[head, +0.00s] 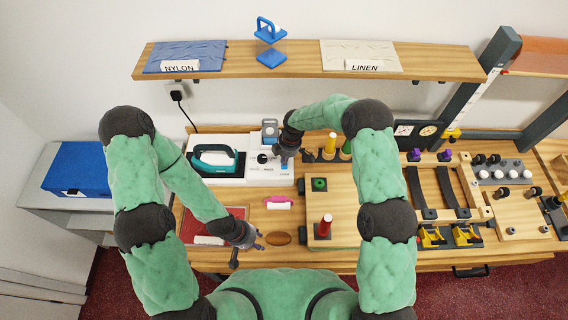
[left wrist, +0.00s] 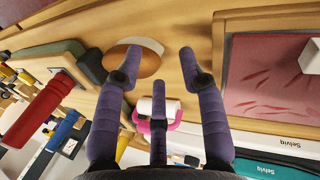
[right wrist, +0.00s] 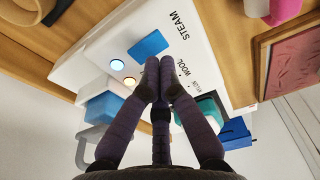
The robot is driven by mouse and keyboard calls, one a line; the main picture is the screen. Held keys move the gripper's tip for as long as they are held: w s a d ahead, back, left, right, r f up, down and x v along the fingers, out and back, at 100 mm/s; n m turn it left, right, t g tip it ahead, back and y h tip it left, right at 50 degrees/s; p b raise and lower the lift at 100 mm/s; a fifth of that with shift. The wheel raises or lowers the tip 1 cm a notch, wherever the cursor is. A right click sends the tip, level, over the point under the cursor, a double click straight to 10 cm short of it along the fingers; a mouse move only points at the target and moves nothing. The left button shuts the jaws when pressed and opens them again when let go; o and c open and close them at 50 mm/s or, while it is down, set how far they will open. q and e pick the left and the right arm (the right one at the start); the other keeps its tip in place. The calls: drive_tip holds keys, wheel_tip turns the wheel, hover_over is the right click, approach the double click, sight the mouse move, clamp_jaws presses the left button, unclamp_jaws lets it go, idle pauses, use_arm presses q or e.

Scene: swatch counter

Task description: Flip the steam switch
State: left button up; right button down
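A white steam station (head: 270,173) stands at the back left of the counter with a teal iron (head: 216,158) on its left part. In the right wrist view, the white panel (right wrist: 178,22) carries STEAM and WOOL lettering and a blue rectangular piece near STEAM, probably the steam switch (right wrist: 148,46). My right gripper (right wrist: 165,66) has its fingertips together, just beside the blue piece in the picture; contact cannot be told. In the head view, my right gripper (head: 285,160) covers part of the panel. My left gripper (head: 248,246) is open and empty near the front edge; its fingers (left wrist: 160,55) are spread.
Two small round lights (right wrist: 123,73) look bright beside the blue piece. A pink holder (head: 278,202) and a red-covered tray (head: 202,222) lie near my left gripper. A raised wooden board with a red spool (head: 325,226) stands right of it. A shelf (head: 300,64) overhangs the back.

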sight(285, 167)
drive_tip(key=shift+r+p, duration=0.65)
drive_tip(key=shift+r, duration=1.45)
drive_tip(key=shift+s+f, duration=0.1)
